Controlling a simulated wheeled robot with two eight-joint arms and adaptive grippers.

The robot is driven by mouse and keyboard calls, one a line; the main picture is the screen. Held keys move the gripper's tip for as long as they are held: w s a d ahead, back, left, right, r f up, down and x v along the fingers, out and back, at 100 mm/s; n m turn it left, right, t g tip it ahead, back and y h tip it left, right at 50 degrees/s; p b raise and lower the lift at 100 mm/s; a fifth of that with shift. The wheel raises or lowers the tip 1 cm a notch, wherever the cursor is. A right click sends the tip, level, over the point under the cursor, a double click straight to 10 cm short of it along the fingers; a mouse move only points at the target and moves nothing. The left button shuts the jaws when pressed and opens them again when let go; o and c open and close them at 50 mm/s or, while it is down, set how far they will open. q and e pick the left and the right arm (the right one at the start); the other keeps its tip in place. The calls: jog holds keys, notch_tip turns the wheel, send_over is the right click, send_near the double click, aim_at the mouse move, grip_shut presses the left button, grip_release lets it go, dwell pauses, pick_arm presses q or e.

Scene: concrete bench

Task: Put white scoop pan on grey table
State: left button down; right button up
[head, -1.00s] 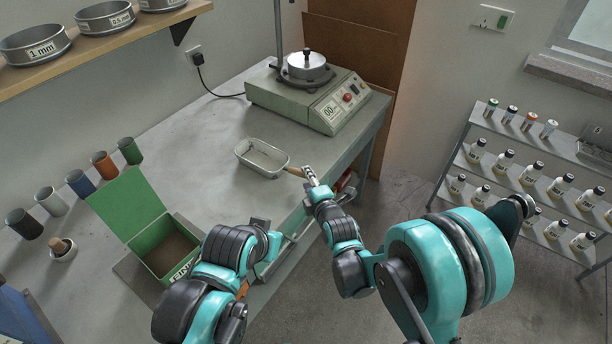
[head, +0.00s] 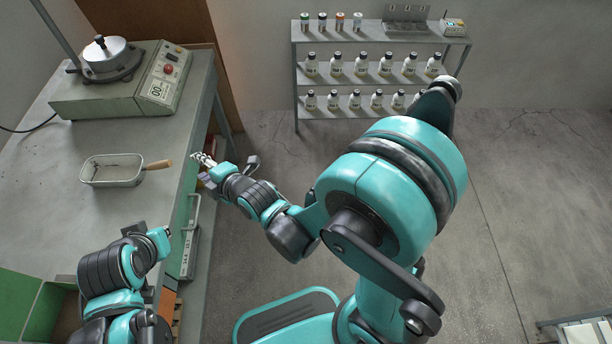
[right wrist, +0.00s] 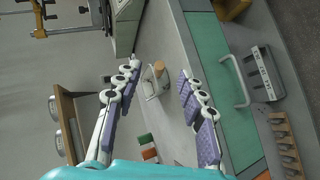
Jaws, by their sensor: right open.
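The white scoop pan (head: 108,177), a shallow pale metal pan with a wooden handle (head: 158,165), lies on the grey table (head: 62,222). Its handle points right, toward the table's edge. My right gripper (head: 203,164) is just right of the handle's end, apart from it.
A sieve shaker (head: 125,85) stands on the table behind the pan. A green box (head: 28,305) is at the lower left. A rack of bottles (head: 375,75) stands against the far wall. A pale-topped surface (head: 583,333) shows at the lower right corner. The floor between is clear.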

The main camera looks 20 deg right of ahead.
jog(key=s+d+r+m+g+h, duration=0.1)
jog(key=s+d+r+m+h, duration=0.15)
jog(key=d+m, duration=0.45)
jog(key=s+d+r+m+g+h, duration=0.1)
jog(key=s+d+m+h, duration=0.15)
jog(key=d+m, duration=0.45)
jog(key=s+d+m+g+h, duration=0.1)
jog(key=s+d+m+g, duration=0.1)
jog(key=s+d+m, duration=0.5)
jog(key=s+d, duration=0.3)
jog(key=s, duration=0.1)
jog(key=shift+s+d+r+g, duration=0.2)
jog(key=shift+s+d+g, duration=0.1)
jog(key=shift+s, duration=0.05)
